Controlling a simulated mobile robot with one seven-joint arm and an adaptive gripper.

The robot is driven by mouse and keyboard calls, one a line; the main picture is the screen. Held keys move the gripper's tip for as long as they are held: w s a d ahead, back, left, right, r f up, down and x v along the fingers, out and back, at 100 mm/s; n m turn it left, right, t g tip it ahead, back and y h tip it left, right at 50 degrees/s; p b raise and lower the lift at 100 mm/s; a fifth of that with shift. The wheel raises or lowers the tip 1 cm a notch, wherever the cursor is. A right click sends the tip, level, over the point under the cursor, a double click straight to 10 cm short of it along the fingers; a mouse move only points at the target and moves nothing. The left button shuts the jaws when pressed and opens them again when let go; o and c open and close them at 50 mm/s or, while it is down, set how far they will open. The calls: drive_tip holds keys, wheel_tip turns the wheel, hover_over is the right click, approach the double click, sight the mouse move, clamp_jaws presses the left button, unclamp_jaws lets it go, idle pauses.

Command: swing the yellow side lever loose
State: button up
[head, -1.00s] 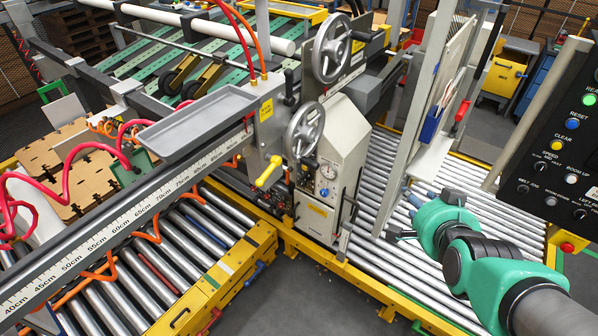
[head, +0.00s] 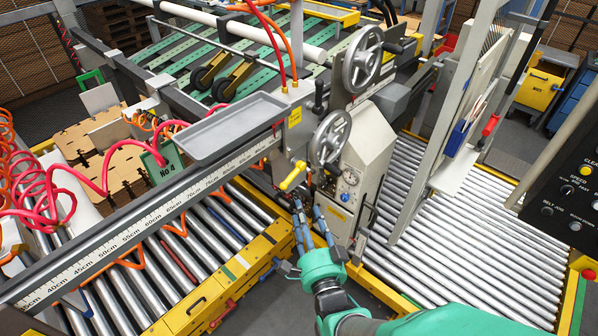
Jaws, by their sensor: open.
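The yellow side lever (head: 292,176) sticks out from the side of the grey machine head, below the lower handwheel, and slants down to the left. My gripper (head: 306,209) is just below and slightly right of the lever, with its fingers pointing up at the machine. It is open, and I see nothing between its fingers. It looks apart from the lever, though the exact gap in depth is hard to tell.
Two handwheels (head: 330,137) stand above the lever. A grey tray (head: 222,128) lies on the scaled beam at left. A gauge panel (head: 346,190) is right of my gripper. Roller conveyors (head: 455,240) with yellow frames flank the machine. A control panel (head: 570,190) is at far right.

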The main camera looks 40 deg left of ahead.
sight(290, 180)
drive_tip(key=shift+s+a+f, duration=0.1)
drive_tip(key=shift+s+a, duration=0.05)
drive_tip(key=shift+s, duration=0.3)
drive_tip(key=shift+p+x, duration=0.3)
drive_tip(key=shift+x, duration=6.6)
clamp_jaws()
